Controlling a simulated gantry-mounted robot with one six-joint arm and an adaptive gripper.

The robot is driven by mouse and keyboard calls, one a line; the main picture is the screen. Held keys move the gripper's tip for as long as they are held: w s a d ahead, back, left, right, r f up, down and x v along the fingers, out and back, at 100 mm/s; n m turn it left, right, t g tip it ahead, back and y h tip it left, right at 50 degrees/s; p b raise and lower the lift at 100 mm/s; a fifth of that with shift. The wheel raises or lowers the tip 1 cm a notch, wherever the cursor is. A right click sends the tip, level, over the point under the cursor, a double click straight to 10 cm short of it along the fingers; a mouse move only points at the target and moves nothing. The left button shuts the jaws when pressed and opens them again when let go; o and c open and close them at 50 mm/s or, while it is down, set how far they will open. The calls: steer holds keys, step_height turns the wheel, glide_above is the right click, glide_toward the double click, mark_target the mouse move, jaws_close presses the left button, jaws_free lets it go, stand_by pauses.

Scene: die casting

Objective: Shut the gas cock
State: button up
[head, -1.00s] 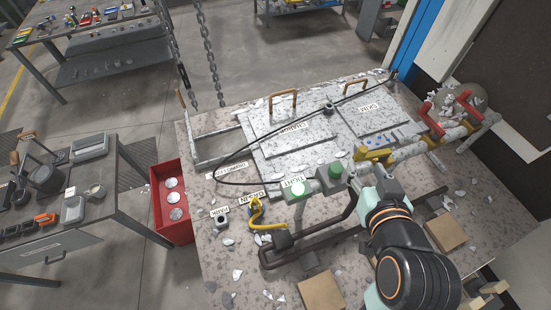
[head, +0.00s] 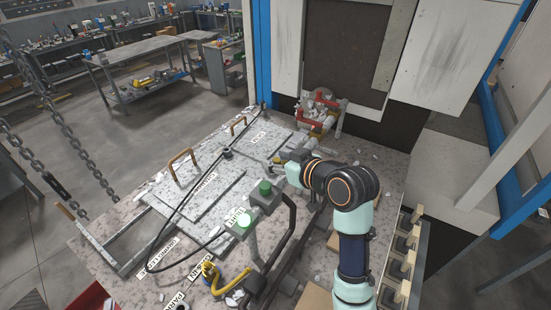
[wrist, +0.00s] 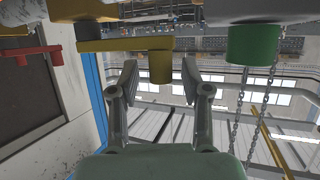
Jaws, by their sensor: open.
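In the wrist view a yellow lever (wrist: 110,45) runs across the top, with a short yellow peg (wrist: 160,66) hanging from its right end. I take it for the gas cock's handle. My gripper (wrist: 160,84) is open, one finger on each side of the peg, with gaps on both sides. How far the peg reaches between the fingers is hard to tell. In the head view the yellow lever (head: 277,160) shows only as a small patch beside my wrist. My fingers are mostly hidden there.
Close by are a green button (wrist: 253,45) and a red handle (wrist: 32,52) in the wrist view. In the head view, green-topped boxes (head: 265,187), a dark bent pipe (head: 290,225), a yellow hose (head: 230,285) and a red-handled valve (head: 328,97) crowd the bench.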

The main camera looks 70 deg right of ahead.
steer(key=shift+w+d+f, duration=0.1)
steer(key=shift+w+f, duration=0.05)
steer(key=shift+w, duration=0.05)
jaws_close()
stand_by(0.3)
